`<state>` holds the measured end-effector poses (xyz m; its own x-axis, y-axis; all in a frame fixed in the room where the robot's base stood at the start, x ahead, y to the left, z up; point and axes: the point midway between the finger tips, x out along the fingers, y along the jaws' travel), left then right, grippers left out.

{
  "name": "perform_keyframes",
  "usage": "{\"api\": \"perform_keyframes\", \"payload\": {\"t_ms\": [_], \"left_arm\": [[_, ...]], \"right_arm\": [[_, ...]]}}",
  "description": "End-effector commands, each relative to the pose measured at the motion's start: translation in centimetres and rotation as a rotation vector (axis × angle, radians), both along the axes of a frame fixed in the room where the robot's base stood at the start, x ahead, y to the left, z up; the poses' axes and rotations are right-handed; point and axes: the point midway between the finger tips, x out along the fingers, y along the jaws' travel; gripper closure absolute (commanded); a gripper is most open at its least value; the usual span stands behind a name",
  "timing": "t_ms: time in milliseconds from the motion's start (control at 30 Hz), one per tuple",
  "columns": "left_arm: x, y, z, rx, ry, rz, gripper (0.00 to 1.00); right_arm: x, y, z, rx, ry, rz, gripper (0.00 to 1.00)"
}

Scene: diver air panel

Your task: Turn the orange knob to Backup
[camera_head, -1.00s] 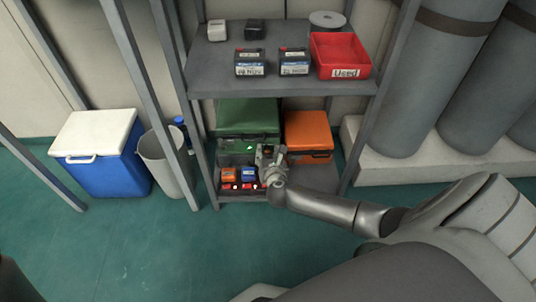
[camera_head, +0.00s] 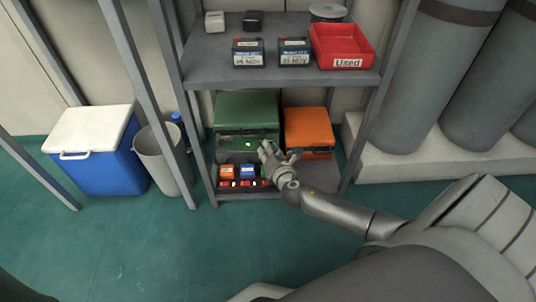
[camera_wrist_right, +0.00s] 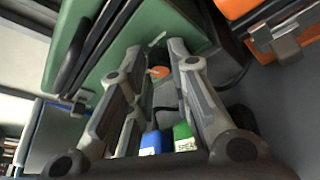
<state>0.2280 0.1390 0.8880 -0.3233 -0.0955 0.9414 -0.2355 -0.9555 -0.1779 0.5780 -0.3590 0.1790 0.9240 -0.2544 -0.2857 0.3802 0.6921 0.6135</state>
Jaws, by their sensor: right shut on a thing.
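The orange knob (camera_wrist_right: 159,72) shows in the right wrist view, between my fingertips at the green case. My right gripper (camera_head: 278,151) is at the front right of the green case (camera_head: 245,112) on the lower shelf. It is shut on the orange knob, one finger on each side; it also shows in the right wrist view (camera_wrist_right: 165,62). In the head view the knob is hidden behind my gripper. The Backup mark and the knob's pointing direction cannot be made out. My left gripper is not in view.
An orange case (camera_head: 308,128) stands right of my gripper. Orange (camera_head: 227,172) and blue (camera_head: 247,171) blocks sit at the lower shelf's front. A green block (camera_wrist_right: 184,137) is near my fingers. Shelf posts and the upper shelf (camera_head: 210,76) bound the space.

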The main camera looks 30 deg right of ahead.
Motion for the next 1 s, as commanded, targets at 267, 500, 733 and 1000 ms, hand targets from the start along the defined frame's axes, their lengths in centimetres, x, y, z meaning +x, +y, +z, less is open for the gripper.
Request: {"api": "perform_keyframes", "payload": {"t_ms": [267,500,733,1000], "left_arm": [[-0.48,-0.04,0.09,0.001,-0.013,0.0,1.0],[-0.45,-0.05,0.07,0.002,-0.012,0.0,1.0],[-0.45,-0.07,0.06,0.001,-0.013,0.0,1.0],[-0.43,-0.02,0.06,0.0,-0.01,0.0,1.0]], "right_arm": [[-0.05,-0.01,-0.04,0.029,-0.015,0.001,1.0],[-0.05,0.0,-0.07,0.028,-0.014,0.0,0.68],[-0.08,-0.04,-0.1,0.027,-0.013,0.0,0.58],[-0.13,-0.07,-0.19,0.026,-0.012,-0.001,0.58]]}}
